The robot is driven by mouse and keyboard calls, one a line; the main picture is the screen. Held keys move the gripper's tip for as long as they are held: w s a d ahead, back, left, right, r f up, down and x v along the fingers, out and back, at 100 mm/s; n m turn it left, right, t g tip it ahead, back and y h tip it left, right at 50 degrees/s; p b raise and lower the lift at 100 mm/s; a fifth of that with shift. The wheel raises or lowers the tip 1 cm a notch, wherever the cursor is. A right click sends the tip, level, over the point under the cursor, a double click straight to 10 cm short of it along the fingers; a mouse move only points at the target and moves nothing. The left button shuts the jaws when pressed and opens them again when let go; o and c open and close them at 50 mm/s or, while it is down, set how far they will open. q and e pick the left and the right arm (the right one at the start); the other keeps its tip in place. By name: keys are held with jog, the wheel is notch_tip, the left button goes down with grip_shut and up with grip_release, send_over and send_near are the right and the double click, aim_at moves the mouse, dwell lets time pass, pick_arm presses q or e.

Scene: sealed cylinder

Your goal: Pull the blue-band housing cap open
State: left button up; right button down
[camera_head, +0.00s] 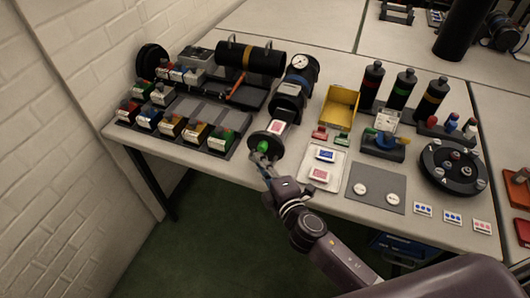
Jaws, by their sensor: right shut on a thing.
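The blue-band housing (288,97) is a dark cylinder lying on the table with a blue band around it and a round gauge (300,62) on top. Its round dark cap (259,137) is at the near end, by the table's front edge, with a green knob (263,146) on its face. A piece with a white and red label (277,127) shows between cap and housing. My right gripper (261,159) is at the cap's face and shut on the knob; the fingertips are small and partly hidden. My left gripper is not in view.
A yellow open bin (340,106) and a white tray with cards (325,168) stand to the right. Several coloured small boxes (170,126) sit on the left. Dark bottles (403,90) stand behind. A grey mat with two white discs (376,188) lies near the front.

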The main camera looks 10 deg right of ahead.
jog(key=shift+s+a+f, duration=0.15)
jog(key=shift+s+a, duration=0.05)
jog(key=shift+s, duration=0.1)
jog(key=c, duration=2.3)
grip_release()
jog(key=shift+c, duration=0.2)
jog(key=v, duration=1.2)
